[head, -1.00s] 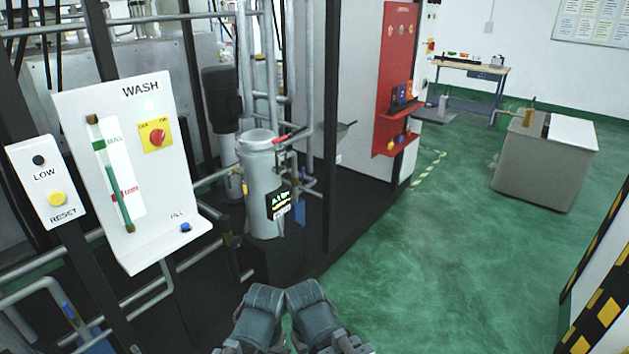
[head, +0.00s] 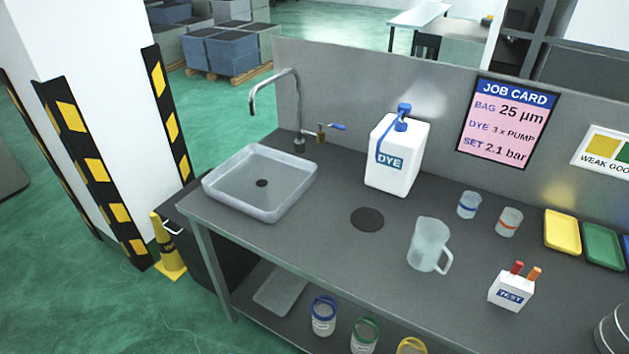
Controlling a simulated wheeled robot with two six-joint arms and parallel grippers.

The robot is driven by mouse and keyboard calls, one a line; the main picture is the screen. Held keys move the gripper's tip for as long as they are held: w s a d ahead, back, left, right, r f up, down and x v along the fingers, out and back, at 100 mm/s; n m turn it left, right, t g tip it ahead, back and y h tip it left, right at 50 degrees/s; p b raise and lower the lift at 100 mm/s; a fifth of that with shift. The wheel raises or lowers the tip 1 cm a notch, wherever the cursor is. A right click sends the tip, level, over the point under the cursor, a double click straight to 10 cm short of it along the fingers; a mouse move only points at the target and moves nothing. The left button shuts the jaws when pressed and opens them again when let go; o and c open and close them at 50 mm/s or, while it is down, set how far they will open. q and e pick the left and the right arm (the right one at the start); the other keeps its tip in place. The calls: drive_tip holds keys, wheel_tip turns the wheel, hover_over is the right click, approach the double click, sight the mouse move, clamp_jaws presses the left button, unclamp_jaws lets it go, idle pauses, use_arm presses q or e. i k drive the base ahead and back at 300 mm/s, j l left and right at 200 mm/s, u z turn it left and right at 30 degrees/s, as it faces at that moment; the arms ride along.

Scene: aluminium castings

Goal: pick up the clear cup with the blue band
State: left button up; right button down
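The clear cup with the blue band (head: 468,205) stands upright on the grey bench top (head: 330,245), right of the white DYE bottle (head: 398,155). A similar clear cup with an orange-red band (head: 509,222) stands just to its right. A clear jug with a handle (head: 428,245) stands in front and to the left of the blue-banded cup. Neither of my grippers shows in the head view now.
A sink (head: 260,183) with a tap (head: 289,105) is at the bench's left. A white TEST box (head: 511,290), yellow tray (head: 562,232) and green tray (head: 603,245) are to the right. Several banded jars, one blue-rimmed (head: 324,316), are on the lower shelf. A yellow cone (head: 168,248) stands left.

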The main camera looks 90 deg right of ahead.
sight(469, 202)
drive_tip(key=z, duration=4)
